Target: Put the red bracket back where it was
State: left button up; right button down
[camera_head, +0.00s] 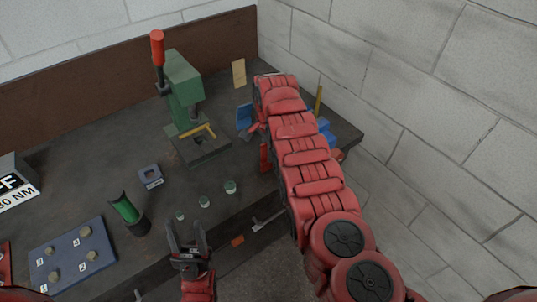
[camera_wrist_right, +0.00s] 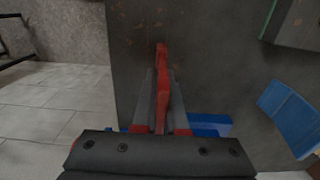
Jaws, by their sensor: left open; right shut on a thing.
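The red bracket (camera_wrist_right: 162,75) is upright between the fingers of my right gripper (camera_wrist_right: 161,105) in the right wrist view, held above the dark bench. In the head view a red piece that looks like the bracket (camera_head: 264,158) shows beside my right arm. The right gripper there is mostly hidden by the arm. My left gripper (camera_head: 187,238) is open and empty at the bench's front edge. I cannot tell which spot the bracket came from.
A green press (camera_head: 184,85) with a red handle stands at the back of the bench (camera_head: 85,165). A blue holder (camera_head: 243,117) and blue bin (camera_head: 325,130) are near my right arm.

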jog(key=c, duration=1.4)
grip_release()
jog(key=shift+f, duration=0.15)
jog(key=o, duration=0.4)
jog(key=shift+o, duration=0.2)
jog(key=shift+r, duration=0.5)
notch_tip(320, 180, up, 10)
jog(key=b, duration=0.3)
jog(key=shift+d+f, duration=0.1)
jog(key=shift+f, duration=0.05)
jog(key=shift+r, duration=0.85)
